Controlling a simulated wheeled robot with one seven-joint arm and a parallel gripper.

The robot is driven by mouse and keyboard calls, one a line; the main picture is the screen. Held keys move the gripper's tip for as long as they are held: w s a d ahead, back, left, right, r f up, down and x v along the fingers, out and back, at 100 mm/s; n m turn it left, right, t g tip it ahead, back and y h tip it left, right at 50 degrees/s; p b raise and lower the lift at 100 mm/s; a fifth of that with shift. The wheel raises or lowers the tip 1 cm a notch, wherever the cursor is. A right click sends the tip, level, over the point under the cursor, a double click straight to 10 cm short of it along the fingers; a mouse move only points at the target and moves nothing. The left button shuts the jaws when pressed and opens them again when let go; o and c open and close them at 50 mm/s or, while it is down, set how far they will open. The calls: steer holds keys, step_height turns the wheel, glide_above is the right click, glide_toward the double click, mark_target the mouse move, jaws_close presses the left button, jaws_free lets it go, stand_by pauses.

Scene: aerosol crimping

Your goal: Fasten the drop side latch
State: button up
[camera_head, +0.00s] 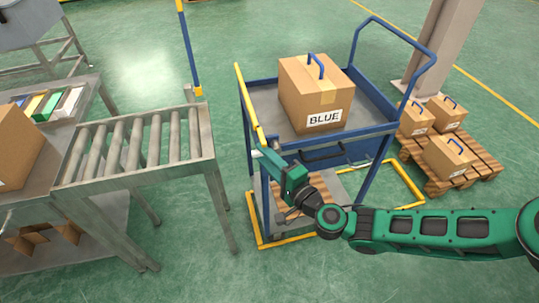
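A blue-framed cart (360,131) stands in the middle, with a yellow rail (248,102) along its left side, which looks like the top of the drop side. The rail runs close along the cart's left edge; I cannot tell how firmly it sits there. My gripper (265,157) is at the cart's front left corner, just below the near end of the rail, and looks close to or touching the corner. Its fingers are small and partly merge with the frame, so their opening is unclear. The latch cannot be made out; my gripper may cover it.
A cardboard box (308,95) labelled BLUE sits on the cart's deck. A roller conveyor (205,145) stands to the left, with a floor gap before the cart. A yellow-topped blue post (190,48) stands behind. A pallet (484,178) with boxes lies at right.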

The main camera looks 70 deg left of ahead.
steer(key=v, duration=1)
steer(key=shift+w+d, duration=0.25)
steer(key=shift+d, duration=0.1)
stand_by(0.4)
